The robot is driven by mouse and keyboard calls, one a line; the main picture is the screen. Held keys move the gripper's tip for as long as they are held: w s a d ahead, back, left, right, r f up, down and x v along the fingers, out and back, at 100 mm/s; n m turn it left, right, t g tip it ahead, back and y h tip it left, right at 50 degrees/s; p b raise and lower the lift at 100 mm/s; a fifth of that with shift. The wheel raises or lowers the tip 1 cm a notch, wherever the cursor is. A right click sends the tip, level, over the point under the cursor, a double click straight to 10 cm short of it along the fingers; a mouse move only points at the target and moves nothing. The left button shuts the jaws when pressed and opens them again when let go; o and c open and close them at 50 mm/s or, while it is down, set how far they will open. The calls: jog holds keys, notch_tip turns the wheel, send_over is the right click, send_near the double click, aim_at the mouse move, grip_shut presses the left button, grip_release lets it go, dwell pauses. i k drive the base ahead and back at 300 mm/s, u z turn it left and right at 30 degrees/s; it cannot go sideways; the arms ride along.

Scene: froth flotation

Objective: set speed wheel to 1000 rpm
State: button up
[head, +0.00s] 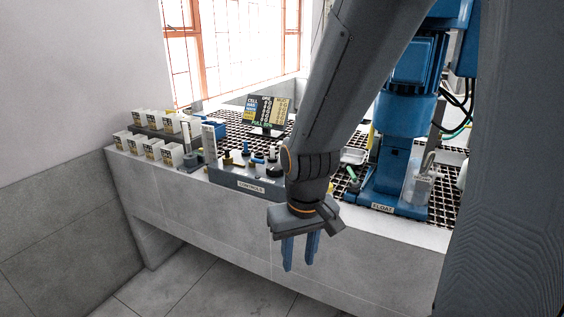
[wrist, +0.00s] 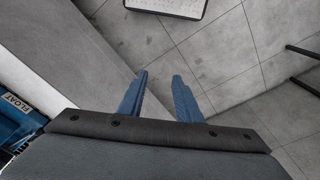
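The grey controls box (head: 246,180) sits at the front edge of the bench in the head view, with yellow, blue, white and dark knobs and levers on it. I cannot tell which of them is the speed wheel, and no rpm reading is legible. My gripper (head: 299,268) hangs in front of the bench, to the right of the controls box, with its two blue fingers pointing down. The fingers are apart with nothing between them, as the wrist view also shows (wrist: 160,82). My arm hides the right end of the controls box.
The blue flotation machine (head: 403,110) stands on the bench at the right. Several white labelled boxes (head: 152,149) stand at the left end. A small black display board (head: 268,112) stands behind the controls.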

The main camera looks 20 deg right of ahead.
aim_at(273, 170)
jog(key=u, duration=0.25)
jog(key=i, duration=0.7)
jog(key=u, duration=0.45)
